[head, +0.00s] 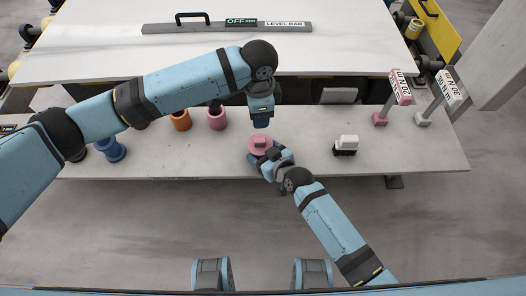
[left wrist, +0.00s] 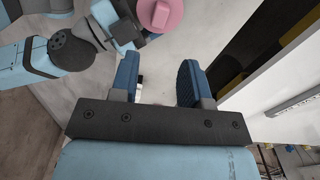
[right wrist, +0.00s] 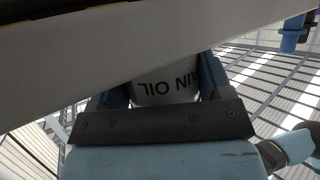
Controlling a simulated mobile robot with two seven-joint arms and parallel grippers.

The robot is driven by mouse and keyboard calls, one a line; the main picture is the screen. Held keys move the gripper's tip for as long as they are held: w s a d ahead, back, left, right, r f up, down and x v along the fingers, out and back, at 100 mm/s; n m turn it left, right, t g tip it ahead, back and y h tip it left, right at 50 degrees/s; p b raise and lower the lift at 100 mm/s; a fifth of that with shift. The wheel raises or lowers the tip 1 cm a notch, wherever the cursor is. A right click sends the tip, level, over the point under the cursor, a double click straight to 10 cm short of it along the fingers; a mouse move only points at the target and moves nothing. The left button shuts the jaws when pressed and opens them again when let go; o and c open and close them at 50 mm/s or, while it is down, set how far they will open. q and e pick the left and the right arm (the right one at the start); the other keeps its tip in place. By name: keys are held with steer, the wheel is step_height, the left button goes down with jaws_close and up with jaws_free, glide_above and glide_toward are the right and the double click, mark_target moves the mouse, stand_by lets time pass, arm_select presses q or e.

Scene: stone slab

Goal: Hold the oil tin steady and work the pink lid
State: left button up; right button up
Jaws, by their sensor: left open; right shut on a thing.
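The pink lid (head: 260,142), with a raised pink grip on top, sits on the oil tin near the front edge of the narrow grey shelf. It also shows at the top of the left wrist view (left wrist: 158,13). The white tin (right wrist: 166,90), its lettering partly readable as "AIN OIL", stands between the fingers of my right gripper (head: 268,160), which is shut on it. In the head view its body is mostly hidden under the lid and gripper. My left gripper (head: 261,121) is open and empty, pointing down just behind the lid, apart from it.
A white and black block (head: 345,145) stands right of the tin. A pink-tagged tool (head: 399,88) and a white-tagged tool (head: 447,90) are further right. Pink (head: 217,119), orange (head: 180,121) and blue (head: 111,149) spools stand left.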

arm_select(q)
steer(key=shift+o, duration=0.4)
steer(key=o, duration=0.4)
steer(key=shift+c, duration=0.2)
steer(key=f+n, duration=0.4)
steer(key=n, duration=0.1)
steer(key=f+n, duration=0.4)
steer(key=n, duration=0.2)
steer(key=f+n, duration=0.4)
steer(key=n, duration=0.1)
steer(key=shift+w, duration=0.4)
steer(key=c, duration=1.1)
steer(key=shift+r, duration=4.05)
